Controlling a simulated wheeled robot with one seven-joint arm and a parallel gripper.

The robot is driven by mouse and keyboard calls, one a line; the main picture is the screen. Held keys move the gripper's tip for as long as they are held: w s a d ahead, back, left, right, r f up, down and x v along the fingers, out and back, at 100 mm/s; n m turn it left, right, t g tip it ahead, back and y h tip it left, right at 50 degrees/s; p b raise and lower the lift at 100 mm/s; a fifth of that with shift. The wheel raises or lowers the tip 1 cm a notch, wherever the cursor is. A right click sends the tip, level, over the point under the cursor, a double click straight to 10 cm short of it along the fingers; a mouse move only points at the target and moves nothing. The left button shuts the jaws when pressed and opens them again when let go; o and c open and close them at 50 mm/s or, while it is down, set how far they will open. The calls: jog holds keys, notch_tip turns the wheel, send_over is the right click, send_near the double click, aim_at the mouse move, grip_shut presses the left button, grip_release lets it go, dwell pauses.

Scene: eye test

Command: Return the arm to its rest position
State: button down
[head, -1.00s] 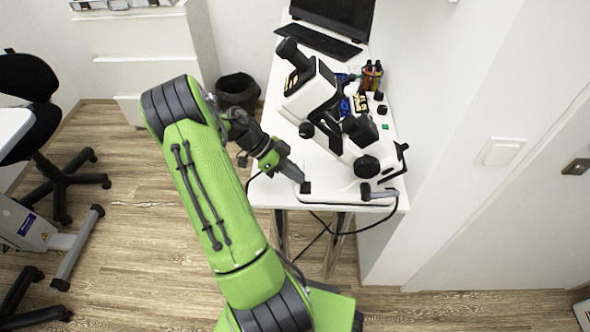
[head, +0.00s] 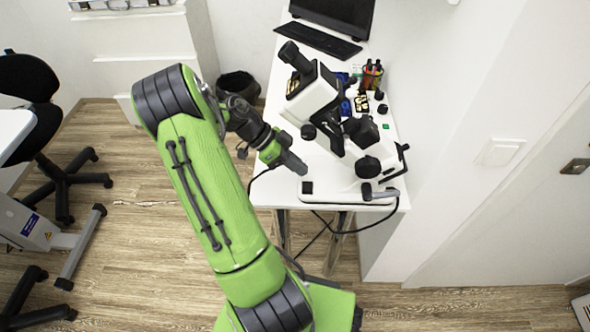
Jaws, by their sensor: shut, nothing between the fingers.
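My green and black arm (head: 215,195) rises from the bottom of the head view and bends over toward the white table. My gripper (head: 298,165) is shut and empty. It hangs over the left part of the table, left of the white microscope (head: 316,97). A gap shows in the picture between the fingertips and the microscope body.
The narrow white table (head: 272,193) also bears a keyboard (head: 318,38), a monitor (head: 340,12) and a pen holder (head: 372,75). A black bin (head: 238,86) stands behind my arm. Office chairs (head: 45,125) are at the left. A wall and door close off the right.

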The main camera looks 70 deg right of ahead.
jog(key=p+v, duration=0.2)
jog(key=v, duration=0.8)
jog(key=shift+w, duration=0.1)
